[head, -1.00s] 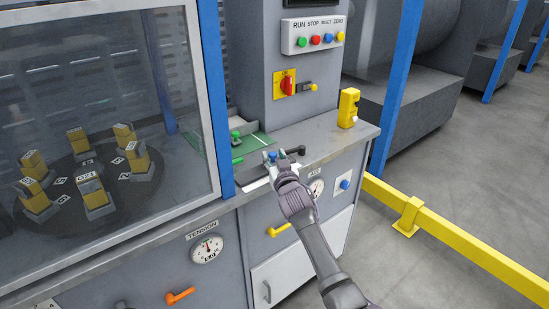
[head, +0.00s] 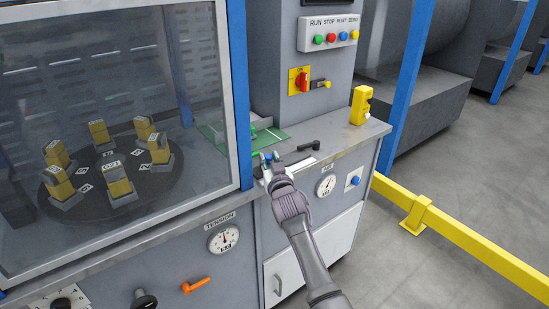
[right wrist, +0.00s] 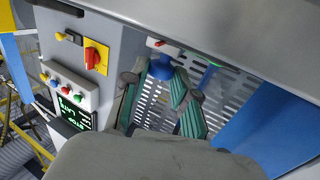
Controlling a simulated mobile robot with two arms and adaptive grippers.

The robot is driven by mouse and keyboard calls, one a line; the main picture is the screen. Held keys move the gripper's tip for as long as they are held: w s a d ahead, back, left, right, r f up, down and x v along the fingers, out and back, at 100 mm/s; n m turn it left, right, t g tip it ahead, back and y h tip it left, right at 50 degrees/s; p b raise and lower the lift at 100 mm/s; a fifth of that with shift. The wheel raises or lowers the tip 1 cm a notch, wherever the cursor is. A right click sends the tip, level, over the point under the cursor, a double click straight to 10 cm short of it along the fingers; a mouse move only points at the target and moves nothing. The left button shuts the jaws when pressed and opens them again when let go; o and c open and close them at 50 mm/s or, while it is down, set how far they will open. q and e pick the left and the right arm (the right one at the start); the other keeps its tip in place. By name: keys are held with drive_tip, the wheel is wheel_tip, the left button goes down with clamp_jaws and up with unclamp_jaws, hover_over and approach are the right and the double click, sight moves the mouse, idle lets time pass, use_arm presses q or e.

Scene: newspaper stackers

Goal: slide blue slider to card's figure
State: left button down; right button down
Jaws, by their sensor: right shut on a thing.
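The blue slider's knob (right wrist: 160,69) shows between the teal fingertips of my right gripper (right wrist: 157,92) in the right wrist view. In the head view my right gripper (head: 271,158) is shut on it at the counter's front, and the fingers hide most of the knob. A white card-like strip (head: 302,163) lies on the counter just right of the gripper, partly covered by it. No figure is readable on it. My left gripper is not in view.
A black handle (head: 309,146) lies to the right on the counter. A yellow box (head: 361,106) stands at the counter's right end. A glass cabinet (head: 243,100) bounds the left side.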

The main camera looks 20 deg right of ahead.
drive_tip(key=shift+d, duration=0.25)
drive_tip(key=shift+w+d, duration=0.15)
drive_tip(key=c, duration=1.2)
unclamp_jaws()
drive_tip(key=shift+c, duration=0.2)
drive_tip(key=o, duration=0.3)
drive_tip(key=shift+s+f, duration=0.1)
drive_tip(key=shift+s, duration=0.2)
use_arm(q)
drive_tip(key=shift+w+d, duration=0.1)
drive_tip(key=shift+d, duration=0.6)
use_arm(e)
drive_tip(key=s, duration=1.1)
drive_tip(key=shift+s+a, duration=0.25)
drive_tip(key=shift+a, duration=0.05)
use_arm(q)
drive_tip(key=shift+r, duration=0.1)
